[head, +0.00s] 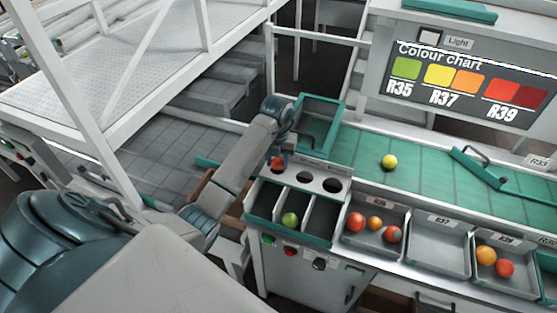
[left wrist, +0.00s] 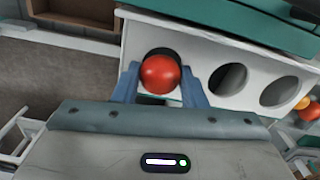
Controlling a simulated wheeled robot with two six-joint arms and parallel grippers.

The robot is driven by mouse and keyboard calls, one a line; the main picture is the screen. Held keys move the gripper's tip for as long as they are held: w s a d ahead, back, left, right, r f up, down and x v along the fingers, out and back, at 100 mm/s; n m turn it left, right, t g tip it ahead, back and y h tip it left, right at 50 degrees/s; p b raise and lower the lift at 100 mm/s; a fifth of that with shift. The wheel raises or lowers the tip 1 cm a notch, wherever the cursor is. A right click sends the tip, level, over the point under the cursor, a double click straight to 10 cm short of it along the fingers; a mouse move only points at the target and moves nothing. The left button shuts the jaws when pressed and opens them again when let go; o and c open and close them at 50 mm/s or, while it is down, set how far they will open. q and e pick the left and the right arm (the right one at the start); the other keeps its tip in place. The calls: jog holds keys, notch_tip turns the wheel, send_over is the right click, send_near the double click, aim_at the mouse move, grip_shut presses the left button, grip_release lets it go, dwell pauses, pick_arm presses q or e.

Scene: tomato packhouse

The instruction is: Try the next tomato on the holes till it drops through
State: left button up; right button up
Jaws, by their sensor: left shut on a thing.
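A red tomato (left wrist: 160,74) is between the blue fingers of my left gripper (left wrist: 161,84), which is shut on it. In the left wrist view the tomato overlaps the leftmost hole of the sizing plate (left wrist: 205,52). In the head view the gripper (head: 277,162) and tomato are at the left end of the plate (head: 318,173). The middle hole (left wrist: 228,78) and right hole (left wrist: 279,91) are empty. Whether the tomato touches the rim is hidden. A green tomato (head: 290,220) lies in the bins (head: 265,232) below the plate. My right gripper is out of view.
A yellow tomato (head: 389,161) lies on the green belt (head: 430,180). Trays at the front right hold red and orange tomatoes (head: 375,223); the tray marked R37 (head: 440,245) is empty. A green-rimmed box (head: 318,122) stands behind the plate. A colour chart (head: 465,85) is at the back.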

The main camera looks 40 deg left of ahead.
pick_arm(q)
jog(key=shift+d, duration=0.3)
jog(key=o, duration=0.8)
jog(key=shift+a, duration=0.1)
dwell(0.9)
